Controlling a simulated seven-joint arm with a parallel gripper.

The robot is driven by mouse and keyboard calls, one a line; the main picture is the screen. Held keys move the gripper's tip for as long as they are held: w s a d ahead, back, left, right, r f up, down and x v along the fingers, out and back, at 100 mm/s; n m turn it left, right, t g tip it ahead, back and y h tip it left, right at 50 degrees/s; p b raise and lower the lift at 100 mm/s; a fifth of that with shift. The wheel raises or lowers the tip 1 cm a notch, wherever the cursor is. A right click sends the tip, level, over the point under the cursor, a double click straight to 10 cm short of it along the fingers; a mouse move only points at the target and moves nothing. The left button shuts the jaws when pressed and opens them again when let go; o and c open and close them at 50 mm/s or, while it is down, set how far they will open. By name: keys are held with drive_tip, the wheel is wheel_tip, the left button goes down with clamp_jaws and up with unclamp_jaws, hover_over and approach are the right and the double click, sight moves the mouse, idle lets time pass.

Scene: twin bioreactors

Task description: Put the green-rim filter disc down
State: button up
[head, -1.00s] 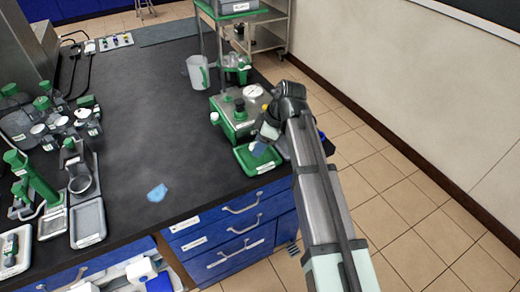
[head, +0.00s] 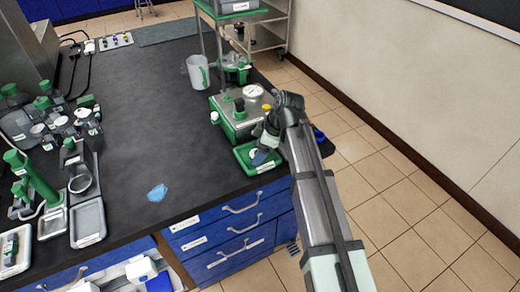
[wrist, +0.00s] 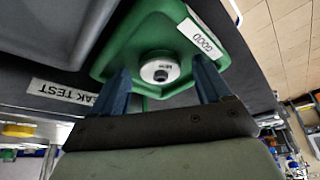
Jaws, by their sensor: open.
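The filter disc (wrist: 160,70) is a small round white piece with a dark centre. It lies in the green tray (wrist: 237,65) labelled GOOD. A green rim on the disc cannot be made out against the green tray. My gripper (wrist: 161,64) is open, with its two blue fingers apart on either side of the disc; whether they touch it cannot be told. In the head view my gripper (head: 264,155) is low over the green tray (head: 243,157) at the bench's right edge, partly hiding the tray and disc.
A green-and-grey device with a gauge (head: 254,91) stands just behind the tray. A jug (head: 198,73) is farther back. A blue crumpled piece (head: 157,193) lies on the bench. Bottles and trays (head: 88,222) crowd the left.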

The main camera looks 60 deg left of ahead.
drive_tip(key=v, duration=1.2)
drive_tip(key=shift+r, duration=0.1)
idle(1.1)
